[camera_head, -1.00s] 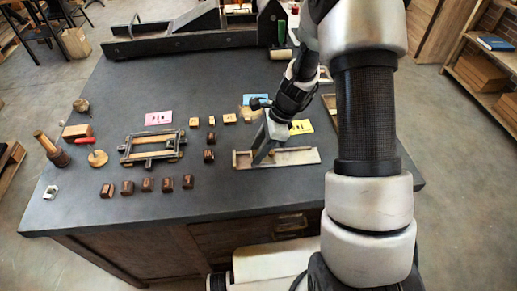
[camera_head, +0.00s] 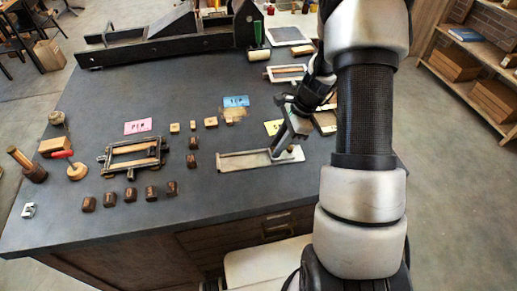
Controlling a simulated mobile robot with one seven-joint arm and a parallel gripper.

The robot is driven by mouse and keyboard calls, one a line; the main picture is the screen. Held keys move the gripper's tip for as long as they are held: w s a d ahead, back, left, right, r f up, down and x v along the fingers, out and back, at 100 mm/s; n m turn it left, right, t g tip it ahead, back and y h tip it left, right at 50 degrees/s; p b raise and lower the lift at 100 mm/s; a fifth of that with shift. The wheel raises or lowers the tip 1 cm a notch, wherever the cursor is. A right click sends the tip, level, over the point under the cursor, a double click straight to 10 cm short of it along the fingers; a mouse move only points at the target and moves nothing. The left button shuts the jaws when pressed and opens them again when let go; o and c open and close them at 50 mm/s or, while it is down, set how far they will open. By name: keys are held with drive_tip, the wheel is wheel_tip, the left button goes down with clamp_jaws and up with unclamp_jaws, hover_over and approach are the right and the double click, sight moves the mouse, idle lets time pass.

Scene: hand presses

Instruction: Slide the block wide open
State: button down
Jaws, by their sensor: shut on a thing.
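A pale, shallow metal tray (camera_head: 240,162) with low raised edges lies on the dark table, right of centre. My gripper (camera_head: 276,153) reaches down into the tray's right part, its fingers close to the tray floor. It is shut on the sliding block, which is mostly hidden by the fingers. A small brown piece (camera_head: 290,150) shows just right of the fingers at the tray's right end. The left and middle of the tray are bare.
A dark frame with wooden bars (camera_head: 133,157) stands to the left. Several small dark brown blocks (camera_head: 152,192) line the front, others stand left of the tray. Pink (camera_head: 137,127) and blue (camera_head: 236,101) cards lie behind. A long black press (camera_head: 165,45) fills the back.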

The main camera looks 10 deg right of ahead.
drive_tip(key=shift+d, duration=0.45)
drive_tip(key=c, duration=1.6)
unclamp_jaws()
drive_tip(key=shift+c, duration=0.2)
drive_tip(key=shift+r, duration=0.1)
drive_tip(key=v, duration=1.7)
drive_tip(key=shift+r, duration=0.1)
